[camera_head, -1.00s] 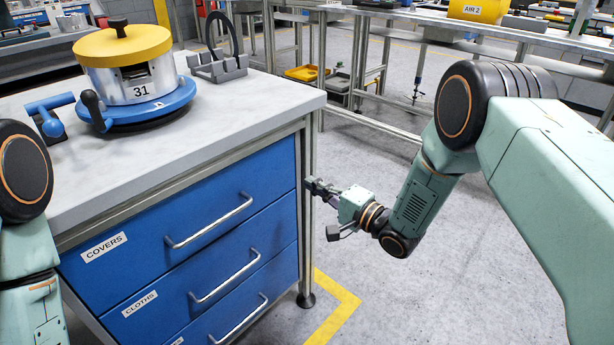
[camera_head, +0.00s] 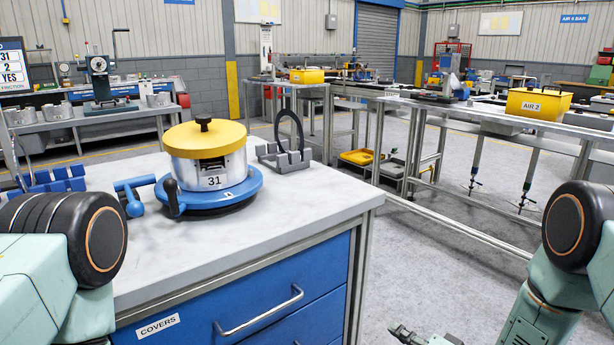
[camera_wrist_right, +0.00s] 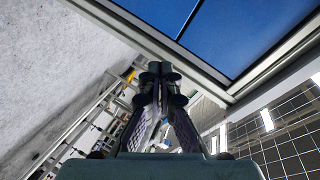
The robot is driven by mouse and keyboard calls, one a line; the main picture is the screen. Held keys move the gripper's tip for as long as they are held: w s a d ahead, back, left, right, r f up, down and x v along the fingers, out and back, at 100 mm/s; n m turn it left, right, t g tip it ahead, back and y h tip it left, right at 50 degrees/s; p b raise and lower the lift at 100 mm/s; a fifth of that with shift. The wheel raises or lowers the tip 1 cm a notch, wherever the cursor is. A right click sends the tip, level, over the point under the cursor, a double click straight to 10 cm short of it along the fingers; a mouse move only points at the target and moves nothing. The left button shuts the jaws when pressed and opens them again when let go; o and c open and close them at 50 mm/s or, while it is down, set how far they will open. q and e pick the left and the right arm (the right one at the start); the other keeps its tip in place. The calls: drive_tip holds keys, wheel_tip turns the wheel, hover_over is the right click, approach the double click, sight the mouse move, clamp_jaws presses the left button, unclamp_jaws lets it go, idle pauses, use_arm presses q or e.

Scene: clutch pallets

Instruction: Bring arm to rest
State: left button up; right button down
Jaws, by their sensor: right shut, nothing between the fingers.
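My right arm comes in from the right in the head view, bent downward. Its gripper (camera_head: 408,335) is low at the bottom edge, partly cut off, to the right of the blue drawer cabinet (camera_head: 270,320). In the right wrist view the gripper (camera_wrist_right: 160,72) has its fingers together with nothing between them. The blue cabinet front (camera_wrist_right: 225,30) shows beyond them, apart from the fingers. My left arm shows at the left edge of the head view; its gripper is out of the picture.
A numbered metal housing (camera_head: 208,172) with a yellow cover (camera_head: 204,139) stands on a blue round base (camera_head: 222,200) on the worktop (camera_head: 260,225). A grey rack (camera_head: 285,158) stands behind it. Steel-framed benches (camera_head: 480,112) stand at the right. Floor right of the cabinet is clear.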

drive_tip(key=s+d+f+n+g+h+p, duration=0.1)
drive_tip(key=s+f+n+g+h, duration=0.15)
drive_tip(key=s+f, duration=0.45)
drive_tip(key=s+f+n+g+h, duration=0.2)
drive_tip(key=s+f+g, duration=0.15)
drive_tip(key=s, duration=0.65)
drive_tip(key=s+d+r+n+g+h+p, duration=0.1)
drive_tip(key=s+g, duration=0.6)
drive_tip(key=s, duration=1.3)
wheel_tip(320, 180, up, 2)
drive_tip(key=shift+s+r+n+h+p, duration=0.15)
drive_tip(key=shift+s+n+h+p, duration=0.15)
drive_tip(key=shift+n+h+p, duration=0.3)
drive_tip(key=shift+w+a, duration=0.1)
drive_tip(key=shift+w, duration=0.05)
